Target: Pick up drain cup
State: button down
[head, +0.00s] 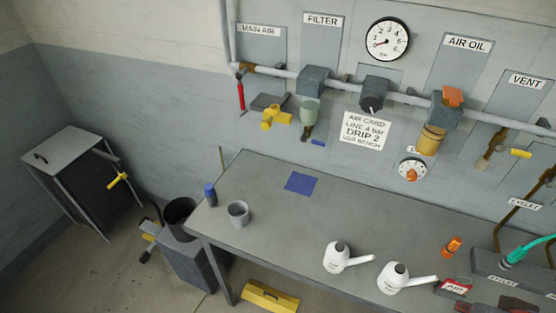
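A grey open-topped cup (238,216) stands upright near the left end of the workbench (260,185); it looks like the drain cup, though I can read no label on it. A small blue cylinder (210,194) stands just left of it, near the bench's left edge. The cup's inside looks grey; I cannot tell whether it holds anything. My gripper does not show in the head view.
Two white spouted cans (341,256) and an orange item (453,246) are on the bench's right half. A blue cloth or pad (301,183) lies behind the cup. A black bucket (180,212) is beyond the bench's left end. Pipes and regulators line the wall.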

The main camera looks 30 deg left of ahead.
aim_at(237, 210)
jog(key=u, duration=1.8)
jog(key=l+u, duration=0.2)
jog(key=u, duration=0.15)
jog(key=i+l+u, duration=0.1)
jog(key=u, duration=0.25)
jog(key=l, duration=0.1)
